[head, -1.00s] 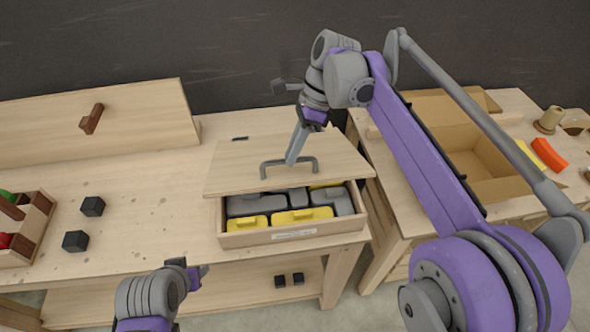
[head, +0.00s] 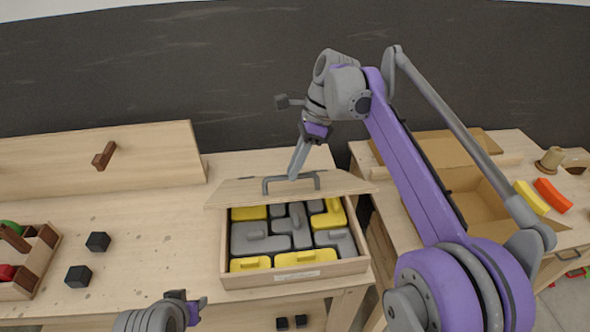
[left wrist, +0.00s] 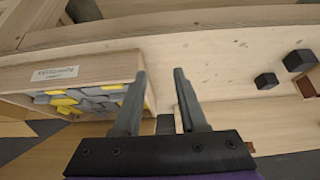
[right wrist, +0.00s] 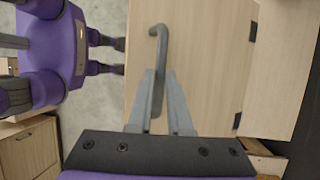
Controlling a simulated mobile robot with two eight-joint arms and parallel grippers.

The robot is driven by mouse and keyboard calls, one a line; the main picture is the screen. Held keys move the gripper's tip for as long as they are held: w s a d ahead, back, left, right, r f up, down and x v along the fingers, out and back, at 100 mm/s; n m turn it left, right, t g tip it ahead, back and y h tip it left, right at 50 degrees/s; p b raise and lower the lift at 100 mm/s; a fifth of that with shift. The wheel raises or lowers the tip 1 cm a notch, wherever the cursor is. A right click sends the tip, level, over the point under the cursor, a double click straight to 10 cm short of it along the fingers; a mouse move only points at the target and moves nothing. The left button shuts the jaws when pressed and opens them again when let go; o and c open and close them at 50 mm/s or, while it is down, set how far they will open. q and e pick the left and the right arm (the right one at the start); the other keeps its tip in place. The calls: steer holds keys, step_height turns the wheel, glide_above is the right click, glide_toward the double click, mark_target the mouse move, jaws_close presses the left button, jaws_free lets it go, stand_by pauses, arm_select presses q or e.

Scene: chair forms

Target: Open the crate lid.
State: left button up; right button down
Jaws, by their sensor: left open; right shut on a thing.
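The wooden crate (head: 296,277) stands on the workbench, filled with yellow and grey pieces. Its wooden lid (head: 235,191) is tilted up at the front and hinged at the back, so the contents show. A grey bar handle (head: 266,187) is on the lid. My right gripper (head: 293,176) is shut on the handle; in the right wrist view the fingers close on the handle (right wrist: 161,60) with the lid (right wrist: 200,60) behind it. My left gripper (left wrist: 160,75) is open and empty beside the crate (left wrist: 95,72) in the left wrist view; in the head view it is low, left of the crate.
A cardboard box (head: 470,200) and yellow and orange pieces (head: 553,195) are on the right bench.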

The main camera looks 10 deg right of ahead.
arm_select(q)
steer(key=shift+d+m, duration=0.15)
steer(key=shift+m, duration=0.15)
steer(key=shift+c, duration=1.2)
steer(key=shift+d+m, duration=0.3)
steer(key=shift+m, duration=0.4)
steer(key=shift+c, duration=1.1)
steer(key=d+m, duration=0.1)
steer(key=m, duration=0.1)
steer(key=d+m, duration=0.1)
steer(key=m, duration=0.2)
steer(key=d+m+y, duration=0.1)
steer(key=m, duration=0.2)
steer(key=shift+w+d+r, duration=0.2)
steer(key=shift+d+r, duration=0.1)
jaws_close()
steer(key=s+d+r+m+t+h, duration=0.1)
steer(key=d+r+m+t, duration=0.4)
steer(key=d+m, duration=0.6)
steer(key=d+r+m+t, duration=0.2)
steer(key=d+r+m, duration=0.5)
steer(key=m, duration=0.8)
steer(key=w, duration=1.1)
steer(key=shift+d, duration=0.15)
